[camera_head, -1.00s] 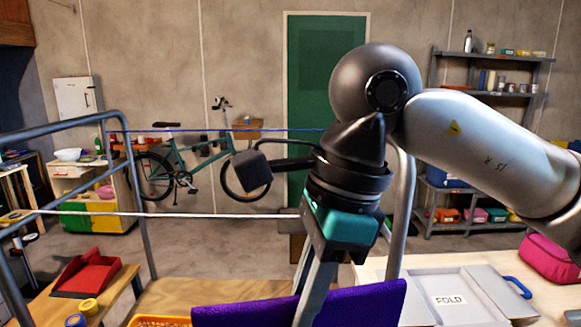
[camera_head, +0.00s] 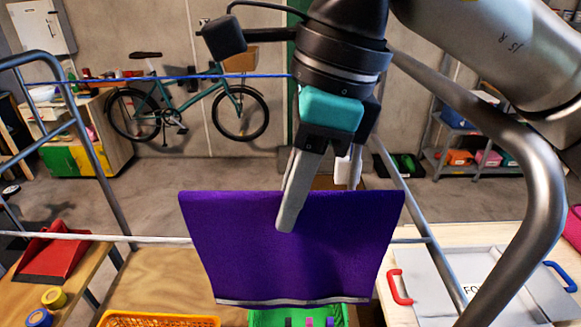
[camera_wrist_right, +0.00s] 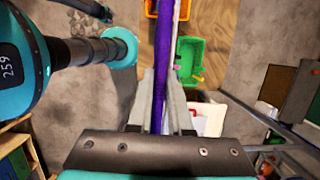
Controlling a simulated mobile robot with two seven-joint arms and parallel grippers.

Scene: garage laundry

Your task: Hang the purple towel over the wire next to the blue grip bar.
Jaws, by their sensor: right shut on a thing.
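The purple towel (camera_head: 290,255) hangs spread out from my right gripper (camera_head: 318,200), which is shut on its upper edge. In the right wrist view the towel (camera_wrist_right: 163,65) shows edge-on between the two fingers (camera_wrist_right: 160,110). The towel is in front of the white wire (camera_head: 100,238) in the head view and hides its middle stretch; I cannot tell whether they touch. A blue wire (camera_head: 190,77) runs farther back and higher. A blue grip bar (camera_head: 560,276) is on the grey board (camera_head: 445,275) at right, with a red one (camera_head: 399,287) opposite. My left gripper is out of view.
Grey tubular frames (camera_head: 95,165) stand at left and right (camera_head: 535,190). Below the towel are a green bin (camera_head: 340,315) and an orange basket (camera_head: 160,320). A red dustpan (camera_head: 55,252) and tape rolls (camera_head: 53,297) lie on the left table.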

